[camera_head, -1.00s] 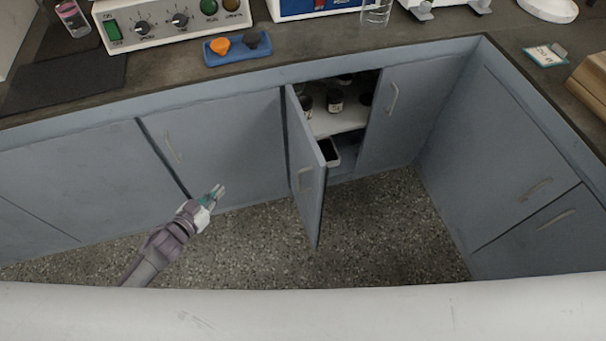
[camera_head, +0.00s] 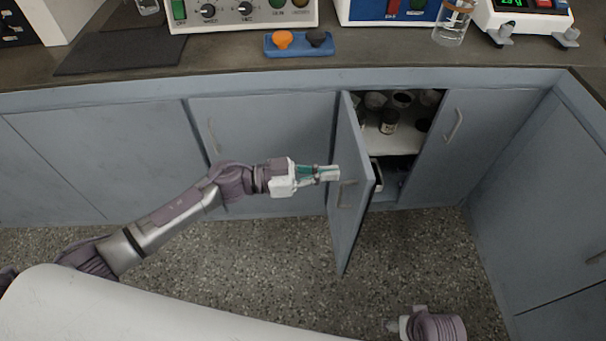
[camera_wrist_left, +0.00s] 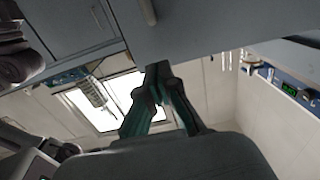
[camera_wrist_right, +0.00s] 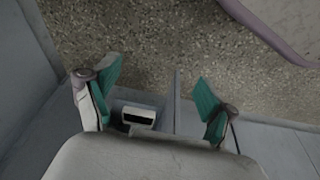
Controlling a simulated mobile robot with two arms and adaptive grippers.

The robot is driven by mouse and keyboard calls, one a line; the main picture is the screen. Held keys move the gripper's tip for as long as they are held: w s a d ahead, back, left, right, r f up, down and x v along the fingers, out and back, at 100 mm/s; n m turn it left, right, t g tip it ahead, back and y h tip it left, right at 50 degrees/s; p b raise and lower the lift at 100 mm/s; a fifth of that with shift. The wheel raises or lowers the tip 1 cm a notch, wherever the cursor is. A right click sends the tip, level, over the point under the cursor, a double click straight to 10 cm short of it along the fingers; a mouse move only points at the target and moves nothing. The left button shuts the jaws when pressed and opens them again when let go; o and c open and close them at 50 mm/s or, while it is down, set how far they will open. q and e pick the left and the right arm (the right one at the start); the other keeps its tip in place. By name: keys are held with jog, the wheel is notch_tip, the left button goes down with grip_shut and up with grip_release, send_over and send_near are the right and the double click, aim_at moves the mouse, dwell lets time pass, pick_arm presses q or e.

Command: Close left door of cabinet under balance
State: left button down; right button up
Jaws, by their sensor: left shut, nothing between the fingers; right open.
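The left cabinet door (camera_head: 346,215), grey-blue with a pale bar handle (camera_head: 346,193), stands swung out from the open cabinet below the balance (camera_head: 525,18). My left gripper (camera_head: 334,173) is shut and empty, its tips by the outer face of this door near the handle; contact is unclear. In the left wrist view, the tips (camera_wrist_left: 158,75) are at the lower edge of a grey-blue panel (camera_wrist_left: 210,22) with a handle. My right gripper (camera_head: 392,325) is low at the bottom right; the right wrist view shows it open and empty (camera_wrist_right: 155,85).
The cabinet's white shelf (camera_head: 400,140) holds several dark jars. The right cabinet door (camera_head: 470,150) is shut. The worktop (camera_head: 390,65) carries a blue tray (camera_head: 300,50) and a glass beaker (camera_head: 452,28). Speckled floor (camera_head: 250,270) is clear before the cabinets.

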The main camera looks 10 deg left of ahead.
aim_at(362, 170)
pick_arm(q)
jog(key=x, duration=0.4)
jog(key=shift+w+d, duration=0.15)
jog(key=shift+d, duration=0.25)
pick_arm(e)
jog(key=shift+w+v, duration=0.25)
jog(key=shift+v, duration=0.8)
pick_arm(q)
jog(key=shift+d, duration=0.1)
pick_arm(e)
jog(key=shift+w+r, duration=0.1)
jog(key=shift+r, duration=0.05)
